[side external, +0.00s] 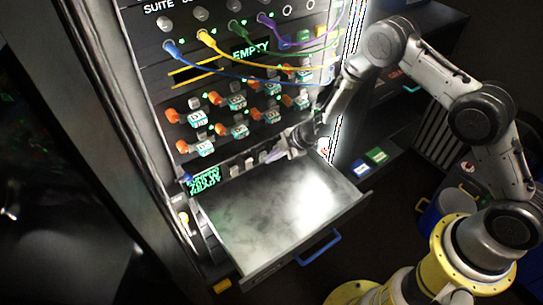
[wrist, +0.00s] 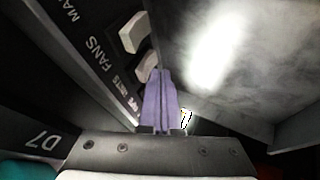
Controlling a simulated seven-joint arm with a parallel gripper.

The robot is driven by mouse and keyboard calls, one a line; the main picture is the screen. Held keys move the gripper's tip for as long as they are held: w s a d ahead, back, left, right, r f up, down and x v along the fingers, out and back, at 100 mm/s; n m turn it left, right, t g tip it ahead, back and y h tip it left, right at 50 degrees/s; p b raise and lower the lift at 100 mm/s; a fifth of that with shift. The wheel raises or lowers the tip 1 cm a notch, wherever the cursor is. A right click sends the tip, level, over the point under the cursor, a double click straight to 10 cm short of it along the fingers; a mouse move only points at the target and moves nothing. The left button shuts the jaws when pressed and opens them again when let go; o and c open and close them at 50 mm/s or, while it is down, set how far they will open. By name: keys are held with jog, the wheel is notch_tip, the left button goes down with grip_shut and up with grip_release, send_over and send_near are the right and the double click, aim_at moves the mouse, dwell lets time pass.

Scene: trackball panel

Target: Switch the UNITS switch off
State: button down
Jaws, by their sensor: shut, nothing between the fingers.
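A row of pale rocker switches sits low on the rack panel, just above the open drawer. In the wrist view the labels FANS and UNITS show on the dark panel. The pale switch level with the UNITS label looks to be the UNITS switch (wrist: 147,64); the fingers partly cover it. My gripper (wrist: 158,73) has purple fingers shut together, with nothing between them. Their tips are beside that switch, and I cannot tell whether they touch it. In the side view my gripper (side external: 271,156) reaches in from the right to the switch row. The switch's on or off position is unclear.
A metal drawer (side external: 235,225) with a blue handle (side external: 318,248) stands open right below the switches. Orange and teal knobs (side external: 230,130) fill the panel above. A blue and a yellow cable (side external: 250,55) hang across higher up. The FANS switch (wrist: 132,32) is close by.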

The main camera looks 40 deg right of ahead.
jog(key=shift+w, duration=0.1)
jog(key=shift+w+r, duration=0.15)
jog(key=shift+w, duration=0.25)
jog(key=shift+r, duration=0.15)
jog(key=shift+r, duration=0.7)
jog(key=s+a+v, duration=0.1)
jog(key=v, duration=1.1)
